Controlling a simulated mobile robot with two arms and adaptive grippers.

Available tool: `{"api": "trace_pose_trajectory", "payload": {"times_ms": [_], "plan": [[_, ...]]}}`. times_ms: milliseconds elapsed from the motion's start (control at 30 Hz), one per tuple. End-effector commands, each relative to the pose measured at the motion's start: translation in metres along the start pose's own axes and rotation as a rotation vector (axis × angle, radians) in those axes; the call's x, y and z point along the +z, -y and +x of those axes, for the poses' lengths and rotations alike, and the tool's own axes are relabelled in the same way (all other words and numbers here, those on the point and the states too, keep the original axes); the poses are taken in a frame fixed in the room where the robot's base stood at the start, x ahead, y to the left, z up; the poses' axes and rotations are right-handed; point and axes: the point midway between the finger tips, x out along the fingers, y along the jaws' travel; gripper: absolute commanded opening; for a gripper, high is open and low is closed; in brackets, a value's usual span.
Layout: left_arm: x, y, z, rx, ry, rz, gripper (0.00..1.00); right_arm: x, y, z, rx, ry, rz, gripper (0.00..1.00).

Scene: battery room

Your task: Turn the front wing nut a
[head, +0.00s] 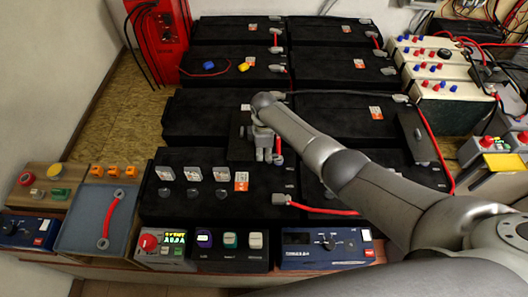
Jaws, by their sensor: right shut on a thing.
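My right gripper (268,154) reaches in from the right over the middle of the black batteries, pointing down. It is shut at the black hold-down plate (239,137) between the left batteries of the middle and front rows. The front wing nut a is hidden between its fingers, so I cannot see its angle. A similar plate (412,138) on the right carries a grey wing nut (420,133) in plain view. My left gripper is not in view.
A front battery (170,205) carries small clear-topped parts. Red cables run along the batteries. A blue-grey tray (75,225) with a red cable lies at front left. Meters and switch boxes (327,247) line the front edge. My right arm covers the right front battery.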

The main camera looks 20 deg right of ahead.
Motion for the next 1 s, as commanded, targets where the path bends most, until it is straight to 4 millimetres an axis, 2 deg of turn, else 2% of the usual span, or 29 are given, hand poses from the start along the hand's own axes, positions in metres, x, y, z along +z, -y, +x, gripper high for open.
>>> {"api": "trace_pose_trajectory", "payload": {"times_ms": [100,133,200,633,833,1000], "plan": [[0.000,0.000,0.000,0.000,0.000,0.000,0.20,0.000,0.000,0.000,0.000,0.000,-0.003,0.00],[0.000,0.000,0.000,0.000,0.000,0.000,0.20,0.000,0.000,0.000,0.000,0.000,-0.003,0.12],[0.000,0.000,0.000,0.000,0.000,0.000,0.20,0.000,0.000,0.000,0.000,0.000,-0.002,0.20],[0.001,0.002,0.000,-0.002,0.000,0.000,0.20,-0.001,-0.001,-0.006,0.001,-0.002,-0.001,0.20],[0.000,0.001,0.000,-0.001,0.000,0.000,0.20,0.000,-0.001,-0.033,0.004,-0.002,-0.001,0.20],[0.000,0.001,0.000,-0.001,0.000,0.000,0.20,0.000,-0.002,-0.069,0.005,-0.002,-0.001,0.20]]}}
